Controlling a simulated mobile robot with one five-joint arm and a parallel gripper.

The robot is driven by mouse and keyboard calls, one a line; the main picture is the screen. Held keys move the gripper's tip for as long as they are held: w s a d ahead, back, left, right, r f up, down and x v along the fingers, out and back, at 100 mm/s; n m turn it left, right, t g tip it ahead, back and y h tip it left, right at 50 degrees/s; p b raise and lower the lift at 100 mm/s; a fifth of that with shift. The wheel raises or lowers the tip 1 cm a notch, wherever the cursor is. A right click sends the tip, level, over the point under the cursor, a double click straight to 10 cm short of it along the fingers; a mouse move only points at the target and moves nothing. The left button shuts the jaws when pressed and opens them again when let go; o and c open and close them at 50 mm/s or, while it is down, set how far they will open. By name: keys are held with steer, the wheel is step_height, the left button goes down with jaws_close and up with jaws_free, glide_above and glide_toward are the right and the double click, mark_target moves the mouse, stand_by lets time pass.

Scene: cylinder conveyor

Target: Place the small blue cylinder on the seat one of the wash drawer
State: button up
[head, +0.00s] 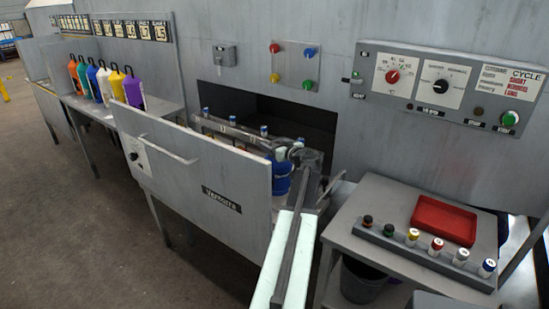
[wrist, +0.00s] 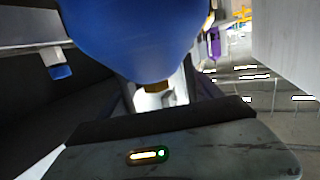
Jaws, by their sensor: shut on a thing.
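My gripper (head: 303,156) is over the open wash drawer (head: 205,160) and is shut on a blue cylinder (head: 279,180). The cylinder is partly hidden by the gripper and the drawer front. In the wrist view, the blue cylinder (wrist: 140,40) fills the top middle, close to the camera. I cannot tell whether its bottom touches anything. Inside the drawer, a grey rail (head: 225,129) carries several small blue-and-white pieces and number labels. The labels are too small to tell which seat is one. The seat under the held cylinder is hidden.
The drawer's tall front panel and handle (head: 168,143) stand left of my gripper. A dark opening (head: 290,118) lies behind. At right, a table holds a red tray (head: 443,221) and a rack (head: 420,250) with several small coloured cylinders. Coloured bottles (head: 104,84) stand at left.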

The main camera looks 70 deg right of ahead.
mark_target(278, 165)
step_height(278, 165, down, 6)
steer(key=b, duration=0.4)
steer(key=shift+b, duration=0.3)
steer(key=o, duration=2.1)
steer(key=shift+f, duration=0.1)
steer(key=p+v, duration=0.1)
steer(key=v, duration=0.6)
steer(key=shift+s+a, duration=0.25)
